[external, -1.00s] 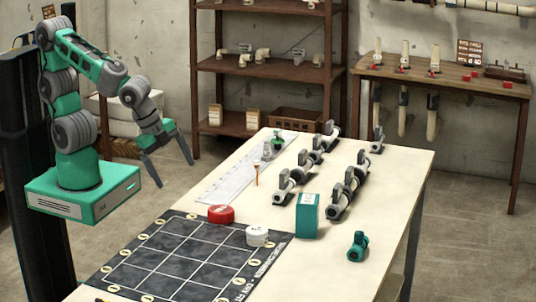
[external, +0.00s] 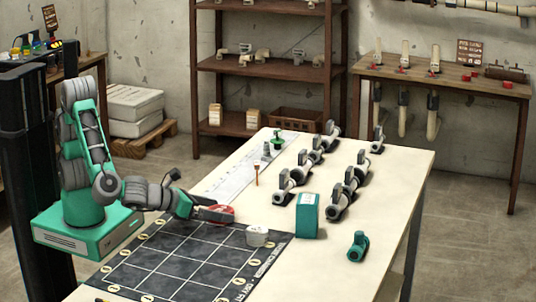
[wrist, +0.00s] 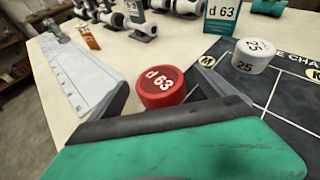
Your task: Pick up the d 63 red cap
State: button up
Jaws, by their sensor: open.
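The red cap (wrist: 162,87) marked "d 63" stands on the table in the wrist view, between the two spread fingers of my gripper (wrist: 165,95). It looks apart from both fingers. In the external view the red cap (external: 222,211) is partly hidden behind my gripper (external: 218,210), which reaches in low from the left at about the cap's height. The gripper is open and holds nothing.
A white cap (external: 257,236) marked "25" stands on the black mat (external: 180,262), right of the red cap. A teal box (external: 307,215) marked "d 63" stands beyond it. A white ruler sheet (wrist: 80,75) lies to the left. Grey pipe fittings (external: 285,187) stand farther back.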

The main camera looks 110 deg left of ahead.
jog(key=shift+x, duration=0.95)
jog(key=shift+s, duration=0.1)
jog(key=c, duration=1.4)
